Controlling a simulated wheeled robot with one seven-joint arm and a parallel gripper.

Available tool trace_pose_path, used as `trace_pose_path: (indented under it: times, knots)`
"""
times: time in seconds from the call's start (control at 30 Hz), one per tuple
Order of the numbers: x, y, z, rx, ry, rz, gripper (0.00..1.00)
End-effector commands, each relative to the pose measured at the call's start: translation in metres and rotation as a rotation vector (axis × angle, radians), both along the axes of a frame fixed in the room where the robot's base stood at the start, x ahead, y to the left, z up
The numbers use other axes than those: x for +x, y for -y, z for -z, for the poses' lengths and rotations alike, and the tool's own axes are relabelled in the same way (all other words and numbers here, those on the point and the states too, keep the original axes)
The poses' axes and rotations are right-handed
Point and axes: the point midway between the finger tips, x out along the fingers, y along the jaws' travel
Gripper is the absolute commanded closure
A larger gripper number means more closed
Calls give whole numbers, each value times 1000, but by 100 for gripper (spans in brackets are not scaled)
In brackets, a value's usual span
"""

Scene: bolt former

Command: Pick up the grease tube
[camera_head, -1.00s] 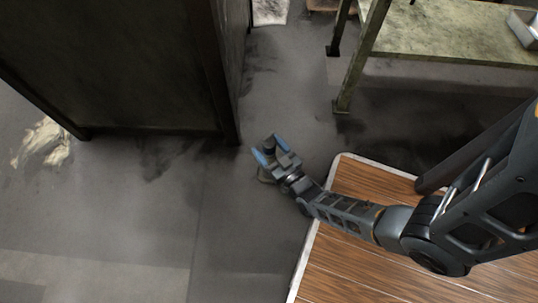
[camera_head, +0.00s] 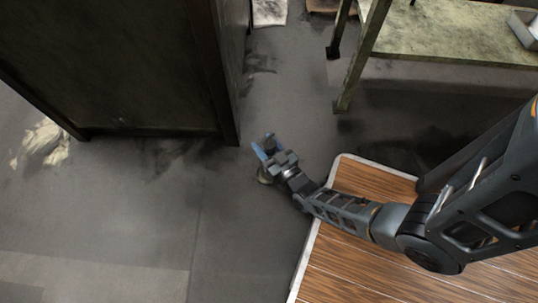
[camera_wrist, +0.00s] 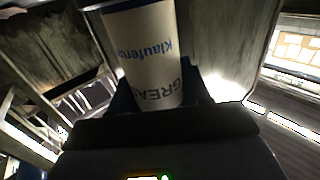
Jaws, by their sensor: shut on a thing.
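My gripper (camera_head: 267,150) is low over the floor beside the dark cabinet in the head view. Its blue fingers are small there. In the wrist view the grease tube (camera_wrist: 143,55) is white with blue and grey lettering, and it sits close in front of the wrist. My gripper is shut on it. A small pale patch by the fingers in the head view may be part of the tube, but it is too small to be sure.
The dark cabinet (camera_head: 110,65) stands left of my gripper, its corner close by. A green-topped table (camera_head: 450,35) stands at upper right, one leg near. A wooden platform (camera_head: 380,210) lies at right. The floor at lower left is clear.

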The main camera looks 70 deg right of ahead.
Motion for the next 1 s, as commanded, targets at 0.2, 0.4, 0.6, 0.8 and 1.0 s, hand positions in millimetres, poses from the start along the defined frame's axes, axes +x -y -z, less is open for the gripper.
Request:
trace_pose_path:
  times: [0.2,0.4,0.6,0.8,1.0]
  knots:
    - [0,0,0,0,0,0,100]
    - [0,0,-1,-1,1,0,100]
    - [0,0,-6,-1,1,0,100]
    - [0,0,-27,-2,3,1,100]
    - [0,0,-62,-1,3,0,100]
